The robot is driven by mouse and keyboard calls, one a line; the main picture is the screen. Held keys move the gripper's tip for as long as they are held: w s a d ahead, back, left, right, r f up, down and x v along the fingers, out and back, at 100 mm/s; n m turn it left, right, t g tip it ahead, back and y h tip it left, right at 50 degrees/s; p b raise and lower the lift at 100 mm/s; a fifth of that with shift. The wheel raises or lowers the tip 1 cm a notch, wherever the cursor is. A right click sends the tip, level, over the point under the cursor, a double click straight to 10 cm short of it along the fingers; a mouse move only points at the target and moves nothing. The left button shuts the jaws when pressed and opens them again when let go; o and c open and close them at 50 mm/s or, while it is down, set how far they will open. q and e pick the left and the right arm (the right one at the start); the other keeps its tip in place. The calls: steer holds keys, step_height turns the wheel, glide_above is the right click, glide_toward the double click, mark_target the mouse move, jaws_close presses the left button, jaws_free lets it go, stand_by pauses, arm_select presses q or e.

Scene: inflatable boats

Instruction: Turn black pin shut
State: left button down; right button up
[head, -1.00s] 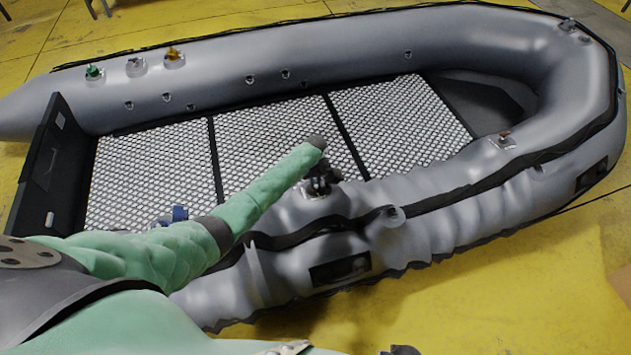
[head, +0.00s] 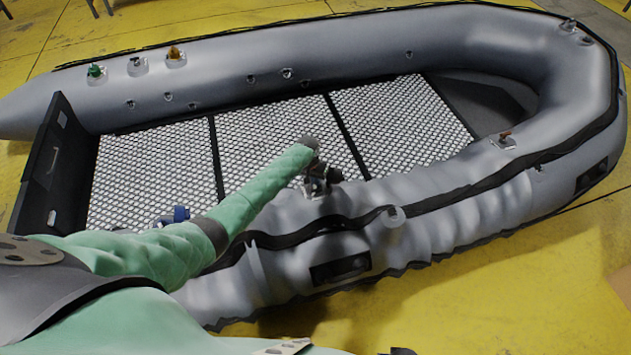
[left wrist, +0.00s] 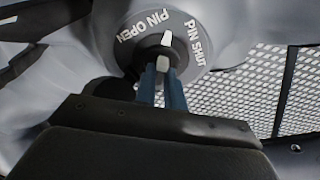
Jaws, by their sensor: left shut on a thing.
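In the left wrist view the round grey valve (left wrist: 122,47) carries white lettering, "PIN OPEN" on the left and "PIN SHUT" on the right. The black pin (left wrist: 151,54) sits at its middle, with a white pointer mark aimed up, close to the start of "PIN SHUT". My left gripper (left wrist: 162,72), with narrow blue fingers, is shut on the pin; the fingers hide part of it. In the head view my left gripper (head: 318,183) is at the valve on the near tube, partly hidden by my arm. My right gripper is not seen.
The grey inflatable boat (head: 450,215) lies on a yellow floor (head: 520,300). Green (head: 96,71), white (head: 137,64) and orange (head: 175,55) valve parts stand on the far tube.

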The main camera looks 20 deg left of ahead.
arm_select(q)
steer(key=shift+a+f+m, duration=0.1)
steer(key=shift+m, duration=0.4)
steer(key=m+b, duration=0.1)
steer(key=m, duration=0.2)
steer(key=shift+a+m+h, duration=0.1)
steer(key=shift+m+h, duration=0.2)
steer(key=shift+h, duration=0.1)
steer(key=m+b, duration=0.1)
steer(key=m, duration=0.1)
steer(key=m+g+b, duration=0.1)
steer(key=m+b, duration=0.1)
steer(key=m, duration=0.1)
steer(key=shift+w+a+h, duration=0.15)
steer(key=shift+h, duration=0.25)
steer(key=shift+m+b, duration=0.35)
steer(key=shift+m, duration=0.05)
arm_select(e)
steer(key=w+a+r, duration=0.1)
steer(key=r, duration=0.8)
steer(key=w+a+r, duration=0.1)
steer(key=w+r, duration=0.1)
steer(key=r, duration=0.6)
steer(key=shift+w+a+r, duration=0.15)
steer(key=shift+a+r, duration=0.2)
arm_select(q)
steer(key=c, duration=1.5)
jaws_free()
